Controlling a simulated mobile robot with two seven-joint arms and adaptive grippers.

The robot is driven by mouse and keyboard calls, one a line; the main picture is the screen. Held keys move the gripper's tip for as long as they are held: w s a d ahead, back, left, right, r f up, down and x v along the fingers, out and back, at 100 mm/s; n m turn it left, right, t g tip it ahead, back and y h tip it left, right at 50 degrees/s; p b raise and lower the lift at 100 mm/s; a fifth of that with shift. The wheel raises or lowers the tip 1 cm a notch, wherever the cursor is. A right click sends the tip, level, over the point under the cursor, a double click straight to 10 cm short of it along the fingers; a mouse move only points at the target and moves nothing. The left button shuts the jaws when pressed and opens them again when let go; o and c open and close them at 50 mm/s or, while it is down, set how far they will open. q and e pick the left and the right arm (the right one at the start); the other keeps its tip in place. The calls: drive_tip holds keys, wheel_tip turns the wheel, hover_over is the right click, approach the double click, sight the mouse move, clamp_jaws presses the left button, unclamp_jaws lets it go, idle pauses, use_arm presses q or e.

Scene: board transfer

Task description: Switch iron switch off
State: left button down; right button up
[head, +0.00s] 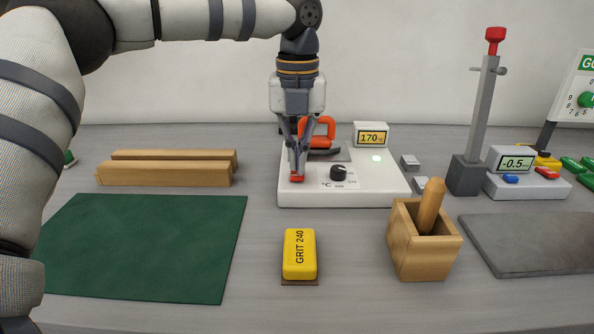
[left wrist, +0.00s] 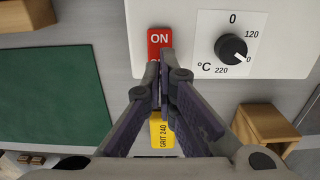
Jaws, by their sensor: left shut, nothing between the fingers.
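The iron station (head: 375,191) is a white base on the table with an orange-handled iron (head: 318,130) on it. Its red switch (head: 297,179) sits at the front left of the base; in the left wrist view the switch (left wrist: 159,40) shows the word ON at its far end. A black dial (head: 338,173) is right of it, and the display (head: 372,137) reads 170 °C. A pale green lamp glows on the base. My left gripper (head: 298,172) is shut and empty, pointing down at the switch. Its fingertips (left wrist: 164,57) cover the switch's near end; contact cannot be told.
A yellow GRIT 240 block (head: 300,254) and a wooden box (head: 425,250) holding a wooden stick stand in front. Left are a green mat (head: 145,245) and wooden bars (head: 165,174). Right are a grey post (head: 470,150), a -0.5 display (head: 515,160) and a grey slab (head: 535,243).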

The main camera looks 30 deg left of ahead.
sight(297, 176)
use_arm(q)
drive_tip(key=shift+f, duration=1.05)
idle(0.4)
drive_tip(key=shift+r+p, duration=0.3)
drive_tip(key=shift+r, duration=3.25)
